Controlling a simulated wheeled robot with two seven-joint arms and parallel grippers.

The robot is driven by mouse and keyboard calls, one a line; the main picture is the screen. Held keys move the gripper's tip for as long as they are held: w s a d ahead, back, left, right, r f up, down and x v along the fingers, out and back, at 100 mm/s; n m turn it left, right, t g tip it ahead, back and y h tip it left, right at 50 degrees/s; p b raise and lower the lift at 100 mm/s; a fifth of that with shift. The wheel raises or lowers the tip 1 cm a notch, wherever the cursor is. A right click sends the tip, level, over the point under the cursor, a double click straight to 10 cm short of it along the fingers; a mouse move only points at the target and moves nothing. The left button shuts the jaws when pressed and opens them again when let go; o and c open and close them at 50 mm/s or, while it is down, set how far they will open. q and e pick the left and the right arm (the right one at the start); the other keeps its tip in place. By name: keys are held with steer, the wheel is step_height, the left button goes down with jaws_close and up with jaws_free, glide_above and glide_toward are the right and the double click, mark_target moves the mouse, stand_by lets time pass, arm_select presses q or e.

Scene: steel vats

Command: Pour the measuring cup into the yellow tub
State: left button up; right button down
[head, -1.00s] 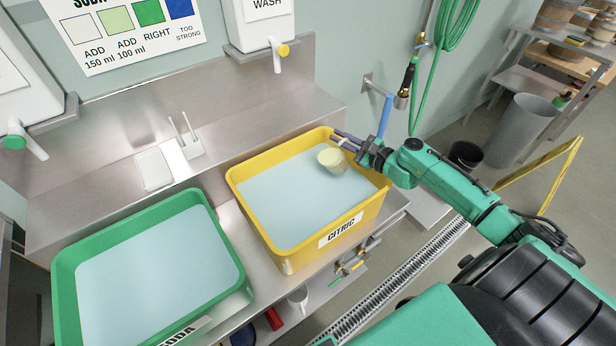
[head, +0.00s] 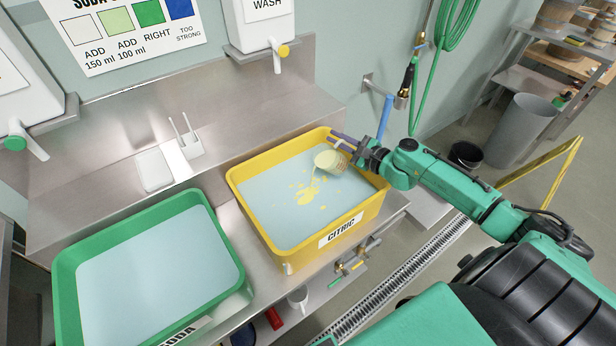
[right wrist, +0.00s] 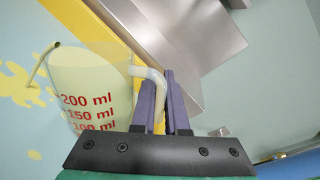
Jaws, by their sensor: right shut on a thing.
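The clear measuring cup (head: 329,160) is tilted over the yellow tub (head: 237,186), and a thin stream runs from its lip. Yellow patches (head: 306,194) lie on the pale blue liquid below it. The tub carries a CITRIC label. My right gripper (head: 345,142) is shut on the cup's handle at the tub's back right corner. In the right wrist view the cup (right wrist: 92,85) shows red marks of 100, 150 and 200 ml, and the purple fingers (right wrist: 165,92) hold its pale handle. My left gripper is not in view.
A green tub (head: 62,285) of pale blue liquid stands to the left on the steel counter. A white strip holder (head: 190,147) stands behind, between the tubs. A WASH dispenser (head: 262,22) and a green hose (head: 457,25) hang on the wall.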

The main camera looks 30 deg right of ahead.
mark_target(320, 147)
steer(key=shift+a+r+n, duration=0.35)
steer(key=shift+r+n, duration=0.2)
steer(key=shift+n, duration=0.05)
stand_by(0.5)
steer(key=shift+s+a+r+n+h+p, duration=0.1)
steer(key=shift+a+r+n+h+p, duration=0.25)
steer(key=shift+r+n, duration=0.35)
stand_by(0.9)
steer(key=shift+p, duration=0.3)
steer(key=shift+s+a+r+n+h+p, duration=0.1)
steer(key=shift+a+r+n+h+p, duration=0.5)
steer(key=shift+p, duration=1.7)
steer(key=shift+r+n+y+p, duration=0.25)
steer(key=shift+n+p, duration=0.05)
steer(key=shift+n, duration=0.2)
steer(key=shift+a+r+n+p, duration=0.2)
steer(key=shift+a+n+p, duration=0.1)
steer(key=shift+p, duration=0.7)
steer(key=shift+r, duration=0.1)
steer(key=shift+s+a+r+n+h+p, duration=0.15)
steer(key=shift+a+n+p, duration=0.35)
steer(key=shift+p, duration=0.75)
steer(key=shift+s+a+r+n+h+p, duration=0.1)
steer(key=shift+a+r+n+h+p, duration=0.2)
steer(key=shift+a+p, duration=0.65)
steer(key=shift+d, duration=0.2)
